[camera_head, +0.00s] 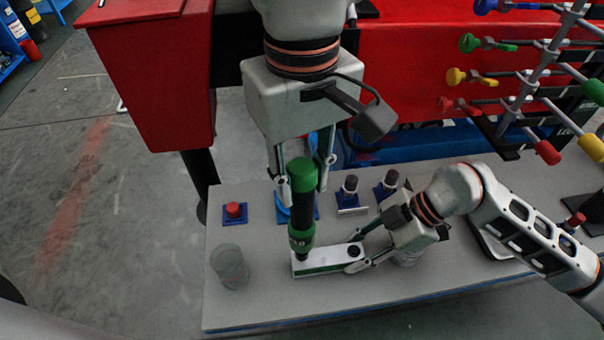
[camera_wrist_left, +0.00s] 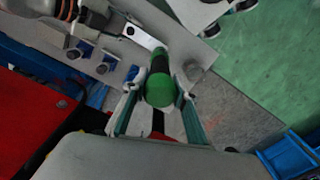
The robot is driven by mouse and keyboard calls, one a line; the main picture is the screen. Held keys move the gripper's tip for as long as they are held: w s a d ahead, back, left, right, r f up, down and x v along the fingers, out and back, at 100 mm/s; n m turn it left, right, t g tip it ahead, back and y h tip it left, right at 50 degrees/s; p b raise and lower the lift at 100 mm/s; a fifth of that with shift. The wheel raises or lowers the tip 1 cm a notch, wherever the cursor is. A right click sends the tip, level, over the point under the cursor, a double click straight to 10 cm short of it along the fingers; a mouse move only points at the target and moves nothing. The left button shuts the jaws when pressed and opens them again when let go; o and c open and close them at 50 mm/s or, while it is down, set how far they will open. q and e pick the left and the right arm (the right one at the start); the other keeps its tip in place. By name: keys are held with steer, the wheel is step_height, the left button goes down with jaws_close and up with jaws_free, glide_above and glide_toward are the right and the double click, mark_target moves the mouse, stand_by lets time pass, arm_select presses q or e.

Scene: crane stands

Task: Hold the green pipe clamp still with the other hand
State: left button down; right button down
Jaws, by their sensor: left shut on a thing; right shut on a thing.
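The green pipe clamp (camera_head: 325,258), as I take it, is a flat bar with a white top and green edge, lying low over the grey table with a dark hole near its right end. My right gripper (camera_head: 358,252) is shut on that right end. A green-and-black cylindrical tool (camera_head: 302,210) stands upright, its lower tip at the clamp's left end. My left gripper (camera_head: 303,172) is shut around the tool's upper part from above. In the left wrist view the tool (camera_wrist_left: 160,85) sits between the fingers (camera_wrist_left: 158,115); the white bar (camera_wrist_left: 142,37) shows beyond it.
The grey table (camera_head: 270,305) also holds a clear cup (camera_head: 230,268), a red button on a blue base (camera_head: 235,211) and small dark-topped fixtures (camera_head: 350,188). A rack of coloured clamps (camera_head: 540,80) stands at right. The table's front is clear.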

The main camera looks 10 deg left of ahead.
mark_target(302, 166)
arm_select(q)
steer(key=shift+f, duration=1.05)
stand_by(3.3)
steer(key=shift+r, duration=2.65)
arm_select(e)
steer(key=c, duration=1.5)
jaws_free()
steer(key=v, duration=1.2)
